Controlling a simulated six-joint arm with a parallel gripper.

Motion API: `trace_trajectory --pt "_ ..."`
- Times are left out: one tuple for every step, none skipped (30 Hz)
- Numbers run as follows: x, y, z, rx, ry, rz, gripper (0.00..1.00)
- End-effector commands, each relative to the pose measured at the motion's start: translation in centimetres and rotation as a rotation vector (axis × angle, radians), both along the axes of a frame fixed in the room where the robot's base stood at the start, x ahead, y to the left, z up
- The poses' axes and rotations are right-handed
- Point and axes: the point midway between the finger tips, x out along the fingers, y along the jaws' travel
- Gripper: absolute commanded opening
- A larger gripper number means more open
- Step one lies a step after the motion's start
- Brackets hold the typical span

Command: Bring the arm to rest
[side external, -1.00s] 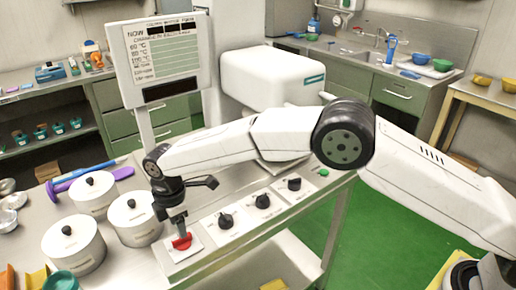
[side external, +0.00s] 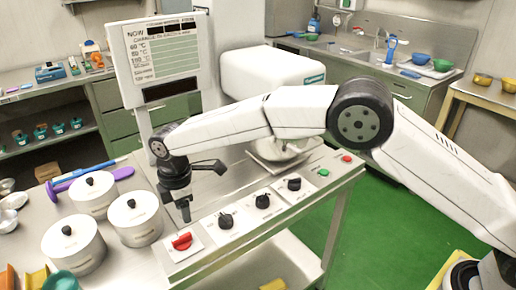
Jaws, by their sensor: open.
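My gripper (side external: 186,217) points down over the steel bench, just above and behind the red knob (side external: 182,241) on its white plate. It is apart from the knob and looks empty; its fingertips are small in this view. Three black knobs (side external: 225,221) on white plates run to the right along the bench's front. My white arm reaches in from the right and hides part of the white kettle machine (side external: 268,72) behind it. A metal bowl (side external: 280,150) shows beneath the arm.
Three lidded white pots (side external: 75,245) stand left of my gripper. A sign panel (side external: 162,55) rises behind it. A green button (side external: 323,172) and a red button (side external: 346,158) sit at the bench's right end. The green floor (side external: 390,225) is clear.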

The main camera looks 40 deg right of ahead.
Motion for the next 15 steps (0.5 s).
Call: trace_trajectory --pt "0.1 -1.0 0.4 0.003 -0.005 -0.034 0.54" --pt "0.0 -1.5 0.5 0.004 -0.007 -0.055 0.54" --pt "0.0 -2.3 0.7 0.007 -0.01 -0.088 0.54" --pt "-0.1 -3.0 0.8 0.009 -0.014 -0.114 0.54" --pt "-0.1 -3.7 1.0 0.011 -0.017 -0.141 0.54" --pt "-0.3 -4.6 1.2 0.016 -0.022 -0.18 0.54" --pt "-0.4 -5.4 1.3 0.017 -0.024 -0.209 0.54" --pt "-0.5 -6.1 1.5 0.021 -0.029 -0.238 0.54" --pt "-0.8 -7.1 1.7 0.024 -0.033 -0.279 0.54" --pt "-1.0 -7.8 1.8 0.027 -0.037 -0.309 0.54" --pt "-1.2 -8.6 2.0 0.029 -0.04 -0.338 0.54" --pt "-1.5 -9.5 2.2 0.033 -0.045 -0.378 0.54" --pt "-1.8 -10.3 2.2 0.036 -0.048 -0.408 0.54" --pt "-2.1 -11.0 2.4 0.039 -0.052 -0.437 0.54" --pt "-2.5 -12.0 2.5 0.044 -0.057 -0.477 0.54"
